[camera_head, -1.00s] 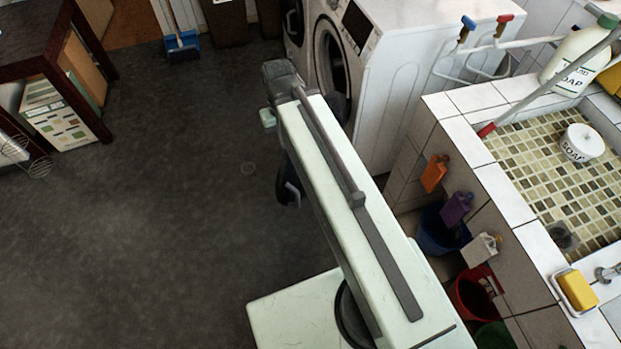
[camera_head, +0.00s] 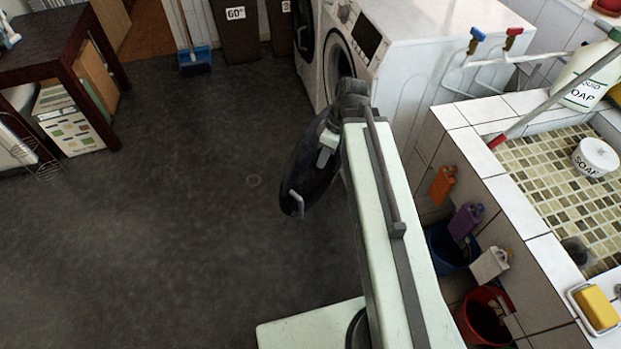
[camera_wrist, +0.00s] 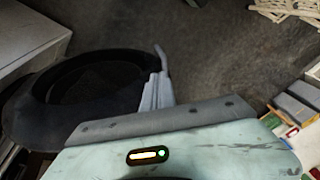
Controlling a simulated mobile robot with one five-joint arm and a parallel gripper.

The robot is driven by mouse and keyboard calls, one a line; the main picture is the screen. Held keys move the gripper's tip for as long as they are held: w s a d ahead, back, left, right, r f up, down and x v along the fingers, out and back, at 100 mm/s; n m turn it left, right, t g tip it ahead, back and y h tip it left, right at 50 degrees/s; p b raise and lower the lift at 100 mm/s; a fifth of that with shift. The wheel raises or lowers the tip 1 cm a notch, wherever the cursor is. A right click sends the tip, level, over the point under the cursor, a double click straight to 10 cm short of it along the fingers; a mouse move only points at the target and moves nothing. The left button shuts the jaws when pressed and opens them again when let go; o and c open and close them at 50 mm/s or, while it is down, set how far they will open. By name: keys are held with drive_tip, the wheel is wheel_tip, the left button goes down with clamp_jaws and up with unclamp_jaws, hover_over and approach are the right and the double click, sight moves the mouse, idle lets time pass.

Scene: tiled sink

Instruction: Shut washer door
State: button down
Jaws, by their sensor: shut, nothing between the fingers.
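The white washer (camera_head: 398,70) stands at the top of the head view, with its round front opening partly behind my wrist. Its dark round door (camera_head: 305,165) stands open, swung out from the front over the floor. A pale curved piece, seemingly the door's handle (camera_head: 296,203), shows at its outer edge. In the wrist view the door (camera_wrist: 40,115) is a dark ring on the left. My gripper (camera_wrist: 155,92) is shut and empty, beside the ring's right edge; I cannot tell whether it touches. In the head view the fingertips cannot be made out clearly.
The tiled sink (camera_head: 515,200) stands on the right, with buckets (camera_head: 485,315) and hanging bottles along its side. A dark table (camera_head: 50,45) is at the upper left. Open dark floor (camera_head: 170,230) fills the left and middle.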

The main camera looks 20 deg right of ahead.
drive_tip(key=d+f+n+t+y+b, duration=0.1)
drive_tip(key=d+f+n+y+b, duration=0.3)
drive_tip(key=n, duration=0.8)
drive_tip(key=n+b, duration=0.2)
drive_tip(key=b, duration=0.7)
approach(302, 179)
drive_tip(key=shift+t, duration=0.4)
drive_tip(key=shift+s+x, duration=0.15)
drive_tip(key=shift+x, duration=1)
drive_tip(key=shift+s+x, duration=0.15)
drive_tip(key=shift+x, duration=0.95)
drive_tip(key=shift+a, duration=0.1)
